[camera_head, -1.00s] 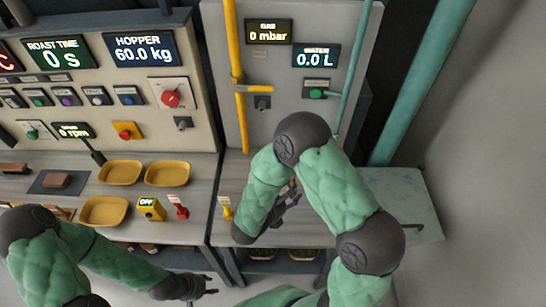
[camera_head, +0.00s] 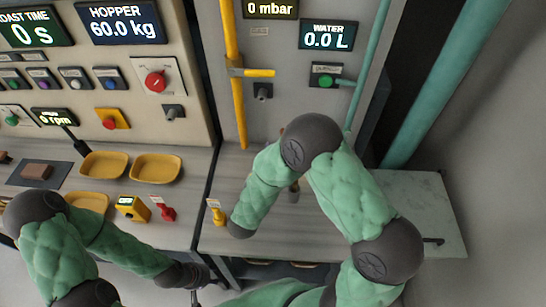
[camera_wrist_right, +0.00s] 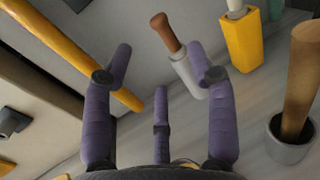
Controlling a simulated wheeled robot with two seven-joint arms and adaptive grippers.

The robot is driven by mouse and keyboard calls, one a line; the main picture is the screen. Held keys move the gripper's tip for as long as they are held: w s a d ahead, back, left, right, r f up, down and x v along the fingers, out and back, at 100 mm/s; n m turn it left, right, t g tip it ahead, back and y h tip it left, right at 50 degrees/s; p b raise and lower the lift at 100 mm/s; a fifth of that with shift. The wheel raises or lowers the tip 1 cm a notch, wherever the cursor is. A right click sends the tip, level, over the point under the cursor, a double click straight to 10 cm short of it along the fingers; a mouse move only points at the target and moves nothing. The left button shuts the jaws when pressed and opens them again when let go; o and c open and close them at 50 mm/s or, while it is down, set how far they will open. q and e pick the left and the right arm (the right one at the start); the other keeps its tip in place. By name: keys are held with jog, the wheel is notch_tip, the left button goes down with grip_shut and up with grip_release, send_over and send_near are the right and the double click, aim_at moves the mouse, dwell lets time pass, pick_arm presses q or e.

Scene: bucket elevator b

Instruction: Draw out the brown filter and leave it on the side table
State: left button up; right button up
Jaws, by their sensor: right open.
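In the right wrist view, my right gripper (camera_wrist_right: 160,68) is open, its purple fingers spread and nothing held between them. A small brown-topped piece in a grey sleeve (camera_wrist_right: 183,70) stands ahead, close to the right finger. A larger brown cylinder (camera_wrist_right: 303,75) stands in a grey round cup (camera_wrist_right: 290,148) at the right edge; I cannot tell for sure which is the brown filter. In the head view my right arm hides its gripper. My left gripper (camera_head: 205,282) is low at the bottom, too small to read.
A yellow block (camera_wrist_right: 242,40) with a grey-white top stands right of the sleeve. A yellow pipe (camera_head: 233,80) and a teal pipe (camera_head: 368,65) rise at the back. Yellow trays (camera_head: 155,167), a yellow box (camera_head: 132,208) and a red switch (camera_head: 164,208) occupy the left counter.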

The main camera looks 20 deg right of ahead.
jog(key=x, duration=1)
jog(key=shift+d+r+b, duration=0.1)
jog(key=shift+d+b, duration=0.05)
jog(key=shift+b, duration=0.25)
grip_shut()
